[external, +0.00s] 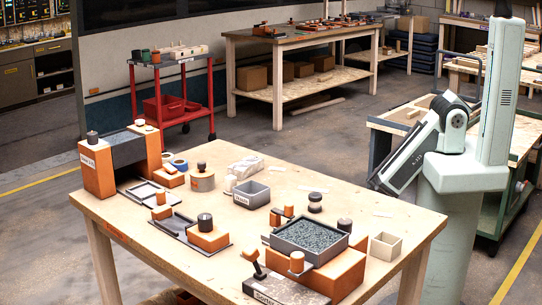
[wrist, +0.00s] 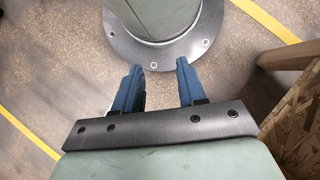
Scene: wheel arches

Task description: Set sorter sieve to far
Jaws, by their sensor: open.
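The sorter (external: 335,272) stands at the front right of the wooden table in the external view, an orange body with a dark base. Its sieve (external: 313,234) is a dark square tray filled with grey granules, lying on top.
A red cart (external: 172,98) and other benches stand behind. A wooden edge (wrist: 296,115) is right in the wrist view.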

